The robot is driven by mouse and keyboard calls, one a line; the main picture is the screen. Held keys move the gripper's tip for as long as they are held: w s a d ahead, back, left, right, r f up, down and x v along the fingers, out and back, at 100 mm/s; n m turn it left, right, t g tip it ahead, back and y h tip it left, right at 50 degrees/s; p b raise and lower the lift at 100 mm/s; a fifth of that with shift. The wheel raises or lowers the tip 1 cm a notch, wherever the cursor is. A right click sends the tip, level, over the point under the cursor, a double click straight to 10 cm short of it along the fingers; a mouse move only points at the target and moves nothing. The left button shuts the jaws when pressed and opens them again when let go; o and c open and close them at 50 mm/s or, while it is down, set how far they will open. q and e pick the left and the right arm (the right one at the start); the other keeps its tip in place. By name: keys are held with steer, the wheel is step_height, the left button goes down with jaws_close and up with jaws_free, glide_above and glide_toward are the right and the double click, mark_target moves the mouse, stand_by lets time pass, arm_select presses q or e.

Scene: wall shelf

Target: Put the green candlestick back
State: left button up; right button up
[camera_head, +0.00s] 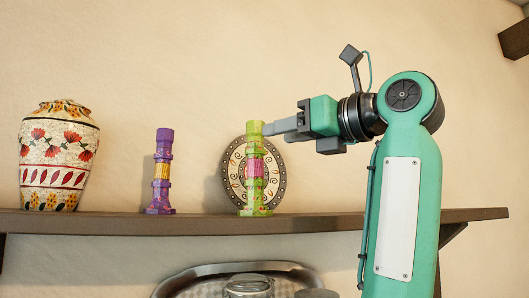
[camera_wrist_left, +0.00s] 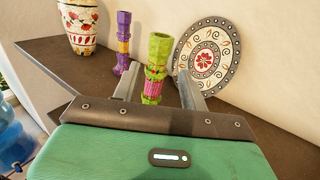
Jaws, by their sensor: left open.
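The green candlestick (camera_head: 256,192), with a pink middle band, stands upright on the wall shelf (camera_head: 330,221) in the head view. My left gripper (camera_head: 270,129) is beside its top, reaching in from the right with its fingers level. In the left wrist view, the left gripper (camera_wrist_left: 158,74) is open, with one finger to each side of the green candlestick (camera_wrist_left: 159,48). The jaws are not closed on it; whether a finger touches it I cannot tell. My right gripper does not show.
A purple candlestick (camera_head: 161,185) with a yellow band stands to the left, and a painted vase (camera_head: 59,155) farther left. A round decorated plate (camera_head: 233,160) leans against the wall just behind the green candlestick. A metal tray (camera_head: 180,284) shows below the shelf.

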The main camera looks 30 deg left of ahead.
arm_select(q)
steer(key=d, duration=0.1)
steer(key=d+b, duration=0.1)
steer(key=d, duration=0.1)
steer(key=shift+s+d, duration=0.15)
steer(key=shift+s, duration=0.2)
